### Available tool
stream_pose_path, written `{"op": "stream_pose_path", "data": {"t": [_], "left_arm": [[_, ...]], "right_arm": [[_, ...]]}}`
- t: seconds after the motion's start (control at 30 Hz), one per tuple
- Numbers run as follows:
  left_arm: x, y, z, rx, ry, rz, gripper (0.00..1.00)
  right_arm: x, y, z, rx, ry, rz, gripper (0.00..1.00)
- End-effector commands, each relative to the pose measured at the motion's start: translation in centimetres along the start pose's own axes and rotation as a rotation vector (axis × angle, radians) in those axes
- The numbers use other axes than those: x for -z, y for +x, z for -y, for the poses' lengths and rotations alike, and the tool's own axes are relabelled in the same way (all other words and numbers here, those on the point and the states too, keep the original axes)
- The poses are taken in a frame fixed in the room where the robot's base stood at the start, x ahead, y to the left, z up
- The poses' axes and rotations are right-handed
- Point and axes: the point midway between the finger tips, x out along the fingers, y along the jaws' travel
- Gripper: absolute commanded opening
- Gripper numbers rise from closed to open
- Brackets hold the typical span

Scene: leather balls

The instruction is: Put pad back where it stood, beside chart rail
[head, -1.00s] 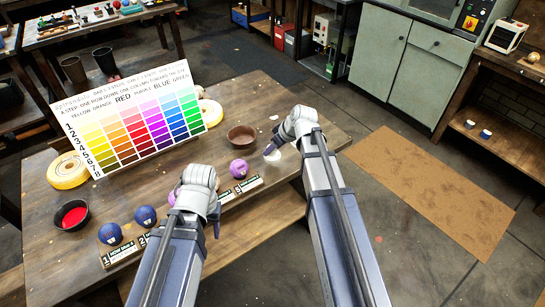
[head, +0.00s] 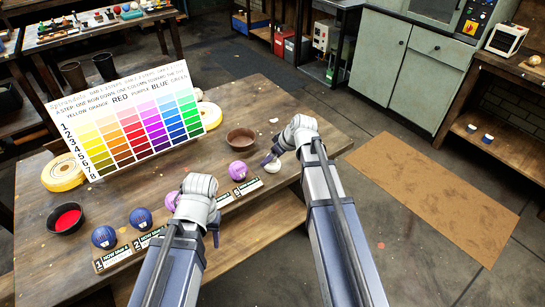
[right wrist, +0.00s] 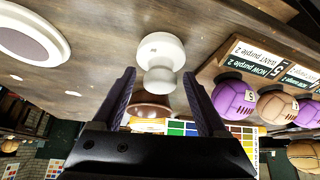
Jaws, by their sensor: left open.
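The white pad (head: 273,167), a round disc with a knob, stands on the wooden table (head: 222,110) near its right end. In the right wrist view the pad (right wrist: 160,45) has its knob between my right fingertips, with a gap on each side. My right gripper (head: 268,160) is open; its fingers (right wrist: 160,80) do not touch the knob. The colour chart (head: 130,115) leans upright at the back left; its rail cannot be made out clearly. My left gripper (head: 215,235) is open over the front edge, near the row of balls, and looks empty.
A brown bowl (head: 240,139) stands behind the pad. Blue balls (head: 140,217) and a purple ball (head: 238,170) sit along the front label strip; my left wrist hides part of the row. A red-filled bowl (head: 66,218) and yellow roll (head: 63,172) are at left.

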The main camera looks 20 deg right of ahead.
Motion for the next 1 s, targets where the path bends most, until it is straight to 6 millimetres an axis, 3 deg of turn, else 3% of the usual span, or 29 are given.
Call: {"op": "stream_pose_path", "data": {"t": [0.27, 0.47, 1.0], "left_arm": [[0.0, -0.2, 0.0, 0.0, 0.0, 0.0, 0.5], [-0.1, -1.4, 0.1, 0.0, 0.0, 0.0, 0.5], [-0.5, -9.0, 0.9, 0.0, 0.0, 0.0, 0.5]], "right_arm": [[0.1, -0.2, 0.0, 0.0, 0.0, 0.0, 0.75], [0.3, -1.5, 0.1, 0.0, 0.001, 0.0, 0.75], [0.4, -10.3, 0.1, -0.001, 0.002, 0.0, 0.75]]}}
